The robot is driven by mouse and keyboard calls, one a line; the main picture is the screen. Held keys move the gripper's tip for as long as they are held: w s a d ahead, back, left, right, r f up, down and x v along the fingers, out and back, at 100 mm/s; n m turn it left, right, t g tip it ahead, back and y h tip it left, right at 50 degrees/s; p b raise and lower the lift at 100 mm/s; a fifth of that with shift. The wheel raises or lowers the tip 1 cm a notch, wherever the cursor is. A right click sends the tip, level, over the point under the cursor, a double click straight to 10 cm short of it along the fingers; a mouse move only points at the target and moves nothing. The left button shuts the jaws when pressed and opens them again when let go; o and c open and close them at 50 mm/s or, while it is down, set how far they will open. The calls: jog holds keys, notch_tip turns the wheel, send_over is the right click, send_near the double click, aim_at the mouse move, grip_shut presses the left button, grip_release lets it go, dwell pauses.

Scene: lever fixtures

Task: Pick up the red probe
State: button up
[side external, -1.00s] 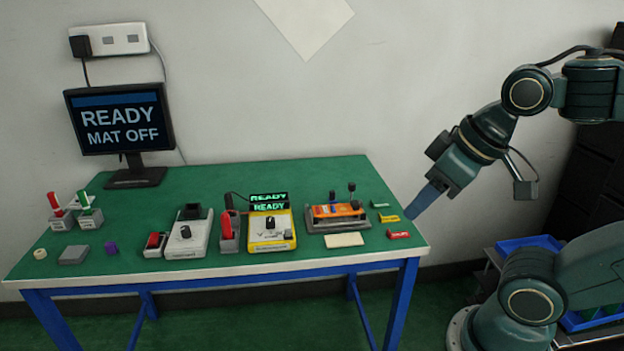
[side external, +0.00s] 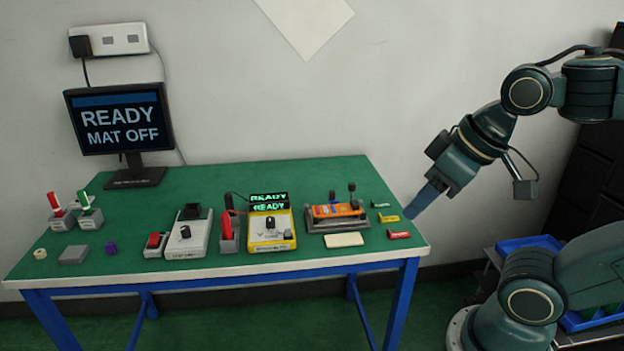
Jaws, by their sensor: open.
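A red probe-like handle (side external: 228,225) stands upright in a grey holder (side external: 229,243) at the middle of the green table, left of the yellow meter (side external: 271,232). A dark cable runs near its top. A second upright red handle (side external: 54,200) stands in a grey block at the far left, beside a green one (side external: 84,200). I cannot tell for certain which is the probe. My gripper (side external: 415,212) has blue fingers, is open and empty, and is at the table's right end, well to the right of both red handles.
An orange device in a grey fixture (side external: 337,213) lies between the meter and my gripper. Small green, yellow and red blocks (side external: 398,235) lie near the right edge. A grey box with a knob (side external: 188,235) stands left of the holder. The table's back strip is mostly clear.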

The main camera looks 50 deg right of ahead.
jog(key=w+a+r+n, duration=0.15)
jog(key=w+r, duration=0.25)
jog(key=w, duration=0.7)
jog(key=n+g+y, duration=0.2)
jog(key=n+y, duration=0.1)
jog(key=n, duration=0.4)
send_over(223, 224)
jog(key=s+d, duration=0.3)
jog(key=d, duration=0.1)
notch_tip(223, 224, down, 13)
jog(key=shift+w+d+f+n, duration=0.15)
jog(key=shift+w+f+n, duration=0.1)
jog(key=shift+f, duration=0.15)
jog(key=shift+x, duration=4.25)
jog(key=shift+s+f, duration=0.2)
jog(key=shift+x, duration=2.5)
